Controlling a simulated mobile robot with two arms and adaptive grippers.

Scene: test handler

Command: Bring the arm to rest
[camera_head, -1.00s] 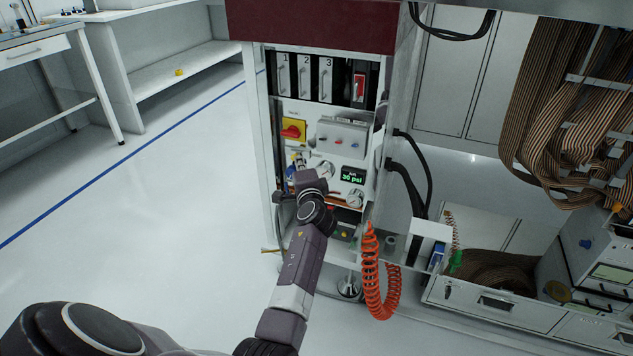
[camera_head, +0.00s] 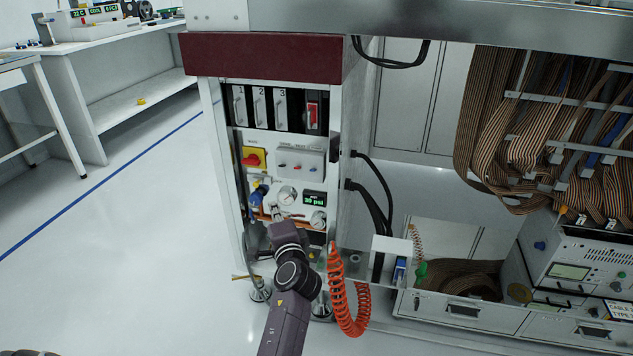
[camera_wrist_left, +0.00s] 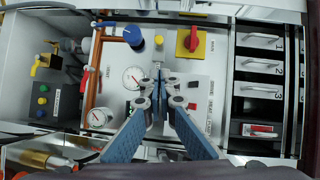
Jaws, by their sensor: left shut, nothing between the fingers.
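My left arm comes up from the bottom of the head view. Its gripper (camera_head: 279,216) is in front of the lower part of the white control panel (camera_head: 228,140), mostly hidden by my own wrist. In the left wrist view the blue-grey fingers (camera_wrist_left: 159,80) have their tips together with nothing between them. They point at the panel, near a round white gauge (camera_wrist_left: 133,77); I cannot tell whether they touch it. The panel also carries a red-and-yellow switch (camera_head: 254,158), a green "psi" display (camera_head: 314,198) and numbered handles (camera_head: 259,104). My right gripper is not in view.
A coiled orange hose (camera_head: 349,300) hangs just right of my arm. Black cables (camera_head: 378,195) loop from the cabinet side. An open drawer (camera_head: 465,312) stands at lower right. Ribbon cables (camera_head: 520,130) hang above it. The floor (camera_head: 120,270) on the left is clear.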

